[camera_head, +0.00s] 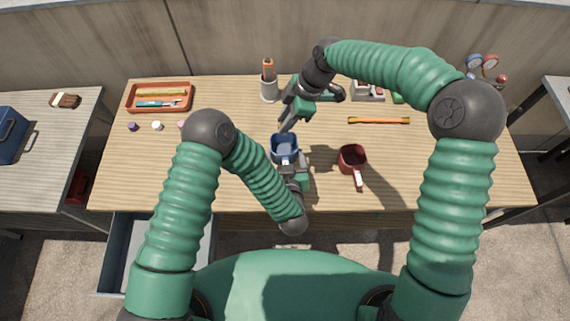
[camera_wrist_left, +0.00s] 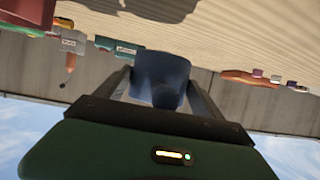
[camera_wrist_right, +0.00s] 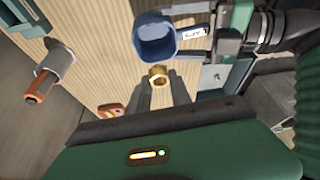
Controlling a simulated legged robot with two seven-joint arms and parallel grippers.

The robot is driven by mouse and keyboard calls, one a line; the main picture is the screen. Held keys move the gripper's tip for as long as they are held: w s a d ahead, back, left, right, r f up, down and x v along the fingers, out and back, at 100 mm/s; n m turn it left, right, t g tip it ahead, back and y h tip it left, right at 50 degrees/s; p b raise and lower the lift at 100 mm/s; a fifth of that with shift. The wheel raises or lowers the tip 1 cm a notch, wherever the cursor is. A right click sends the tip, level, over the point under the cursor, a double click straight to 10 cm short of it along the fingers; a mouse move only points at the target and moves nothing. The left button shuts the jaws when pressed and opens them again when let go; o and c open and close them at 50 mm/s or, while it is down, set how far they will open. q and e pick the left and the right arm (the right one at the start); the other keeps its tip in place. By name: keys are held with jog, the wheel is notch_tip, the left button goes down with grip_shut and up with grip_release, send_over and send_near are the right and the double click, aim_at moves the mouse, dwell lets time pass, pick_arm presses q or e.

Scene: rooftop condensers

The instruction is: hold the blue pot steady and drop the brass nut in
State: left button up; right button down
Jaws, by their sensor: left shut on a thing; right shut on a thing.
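The blue pot (camera_head: 284,150) stands upright near the front middle of the wooden table, its open mouth facing up. My left gripper (camera_head: 287,168) is shut on its handle from the front side; the pot also shows between the fingers in the left wrist view (camera_wrist_left: 160,72). My right gripper (camera_head: 282,129) points down at the pot's far side. In the right wrist view the brass nut (camera_wrist_right: 158,74) is between its fingertips, next to the pot's rim in the picture. The pot's inside looks empty there. I cannot make out the nut in the head view.
A dark red pot (camera_head: 352,158) stands to the right of the blue one. An orange bar (camera_head: 379,120) lies behind it. A cup with an orange-handled tool (camera_head: 269,90) stands at the back. An orange tray (camera_head: 160,97) is at back left. An open drawer (camera_head: 120,255) juts out front left.

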pick_arm(q)
jog(key=shift+f, duration=3.45)
jog(key=shift+f, duration=0.3)
jog(key=o, duration=1.7)
